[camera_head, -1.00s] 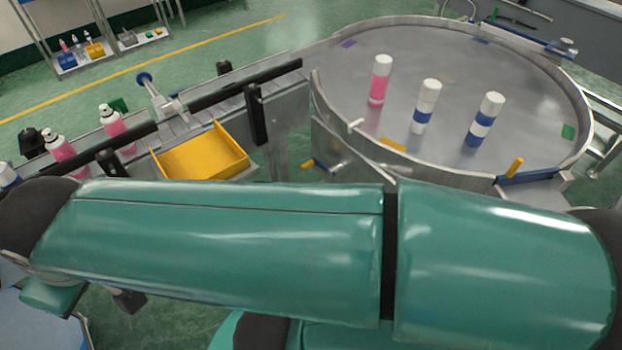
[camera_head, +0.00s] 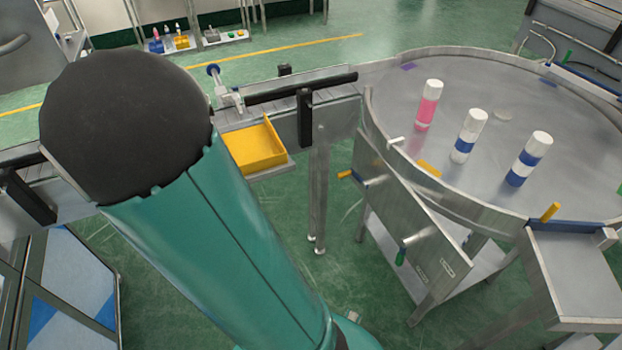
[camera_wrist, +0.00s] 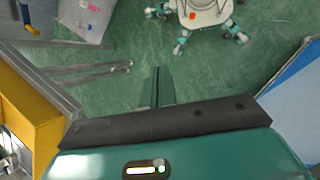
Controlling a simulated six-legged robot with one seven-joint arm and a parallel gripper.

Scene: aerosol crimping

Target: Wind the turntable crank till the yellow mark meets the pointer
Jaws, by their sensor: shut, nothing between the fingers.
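The round metal turntable (camera_head: 505,105) stands at the right of the head view. A yellow mark (camera_head: 429,169) lies on its surface near the front left rim. A small white peg (camera_head: 395,140) at the rim, left of the mark, may be the pointer; I cannot tell. My gripper (camera_wrist: 157,85) is shut and empty in the wrist view, over green floor, apart from any crank. It is not visible in the head view.
Three cans stand on the turntable: one pink (camera_head: 428,106) and two blue-banded (camera_head: 468,136) (camera_head: 528,159).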

